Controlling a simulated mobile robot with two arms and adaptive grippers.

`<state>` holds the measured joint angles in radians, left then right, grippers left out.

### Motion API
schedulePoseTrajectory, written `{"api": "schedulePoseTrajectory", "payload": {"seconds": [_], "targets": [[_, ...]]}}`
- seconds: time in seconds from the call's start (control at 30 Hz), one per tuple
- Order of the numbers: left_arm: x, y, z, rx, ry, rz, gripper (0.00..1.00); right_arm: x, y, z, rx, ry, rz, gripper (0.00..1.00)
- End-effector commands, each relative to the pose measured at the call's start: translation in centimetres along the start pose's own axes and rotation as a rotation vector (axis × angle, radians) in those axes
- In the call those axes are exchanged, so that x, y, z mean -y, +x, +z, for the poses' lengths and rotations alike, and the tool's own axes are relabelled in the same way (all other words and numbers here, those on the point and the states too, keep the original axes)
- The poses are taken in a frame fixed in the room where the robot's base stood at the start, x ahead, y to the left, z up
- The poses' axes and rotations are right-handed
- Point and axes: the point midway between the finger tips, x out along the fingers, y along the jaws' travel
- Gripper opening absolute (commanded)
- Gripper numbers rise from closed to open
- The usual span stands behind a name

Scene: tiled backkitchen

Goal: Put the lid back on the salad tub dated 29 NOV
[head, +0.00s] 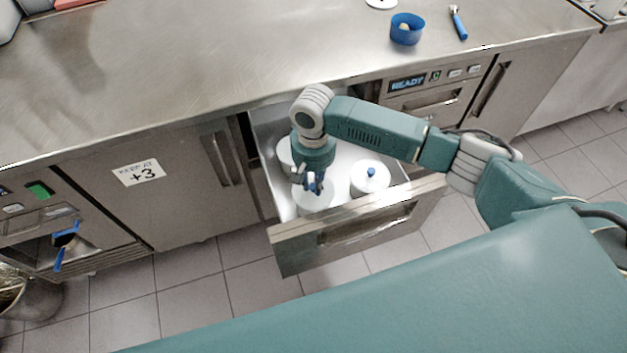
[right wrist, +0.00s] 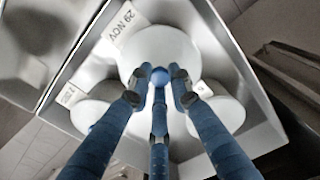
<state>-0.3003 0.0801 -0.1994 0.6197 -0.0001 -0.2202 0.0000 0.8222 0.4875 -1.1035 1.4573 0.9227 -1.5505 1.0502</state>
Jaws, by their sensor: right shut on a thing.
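The right gripper (head: 315,188) points down into the open drawer (head: 345,238). In the right wrist view its fingers (right wrist: 160,85) are shut on the blue knob (right wrist: 160,76) of a white round lid (right wrist: 158,47). A label (right wrist: 112,25) reading "29 NOV" lies beside that lid. The lid is over the front tub (head: 316,200), whose body is mostly hidden. I cannot tell whether the lid touches the rim. The left gripper is not in view.
A white tub with a blue-knobbed lid (head: 369,180) stands to the right in the drawer. Another white tub (head: 285,152) is at the back left, partly hidden.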

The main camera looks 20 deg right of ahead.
Motion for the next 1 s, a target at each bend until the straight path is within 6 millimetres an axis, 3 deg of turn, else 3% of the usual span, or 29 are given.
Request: {"api": "schedulePoseTrajectory", "payload": {"seconds": [1.0], "targets": [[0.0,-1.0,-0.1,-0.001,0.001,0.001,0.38,0.0,0.3,0.0,0.000,-0.001,0.000,0.01]]}}
